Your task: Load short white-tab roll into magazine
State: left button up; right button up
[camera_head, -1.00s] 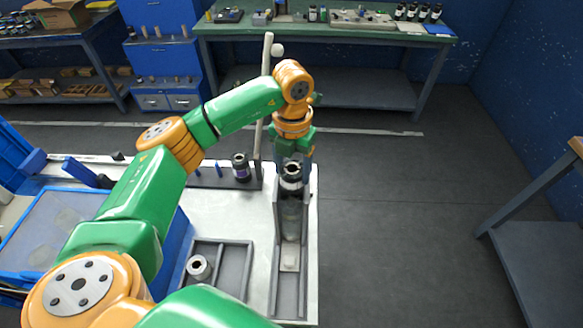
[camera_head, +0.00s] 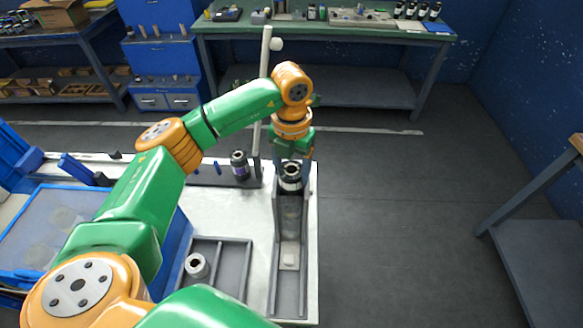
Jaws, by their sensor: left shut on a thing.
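In the head view my left gripper (camera_head: 291,160) points down at the far end of a narrow grey channel, which looks like the magazine (camera_head: 288,225). It is shut on a dark roll with a pale core (camera_head: 290,178), held upright at the channel's far end. I cannot tell whether the roll touches the channel floor. Its tab is too small to make out. A small pale block (camera_head: 289,256) lies in the channel, nearer to me. My right gripper is not in view.
A dark roll (camera_head: 239,164) stands on a grey rack with blue pegs, left of the channel. A grey divided tray (camera_head: 232,265) holds a pale roll (camera_head: 196,266). A white post (camera_head: 264,85) rises behind the channel. A blue-rimmed bin (camera_head: 60,232) is at left. Floor to the right is clear.

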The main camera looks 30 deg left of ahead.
aim_at(292, 169)
pick_arm(q)
jog(key=shift+f+b, duration=0.65)
jog(key=shift+f, duration=0.2)
jog(key=o, duration=1.6)
jog(key=shift+c, duration=0.2)
notch_tip(292, 169, up, 6)
jog(key=shift+r+b, duration=0.1)
jog(key=shift+b, duration=0.7)
jog(key=shift+r, duration=0.5)
